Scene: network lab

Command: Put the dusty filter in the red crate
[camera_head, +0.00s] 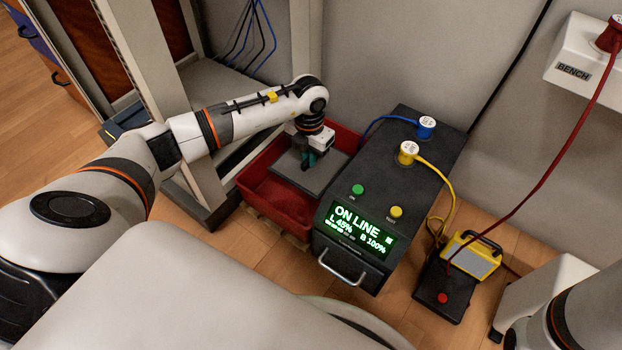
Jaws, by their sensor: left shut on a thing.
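The red crate (277,208) sits low between the rack frame and the dark power unit. My left gripper (308,162) is over the crate, pointing down, shut on a flat grey panel that looks like the dusty filter (318,181). The filter is over the crate's opening and hides part of its inside; I cannot tell whether it touches the crate's bottom. My right arm shows only as a link at the lower right; its gripper is out of view.
The dark power unit (382,184), with a lit display, buttons and blue and yellow plugs, stands right of the crate. The rack post (165,90) is on the left. A yellow-framed lamp (471,256) and a red cable (535,178) are on the right.

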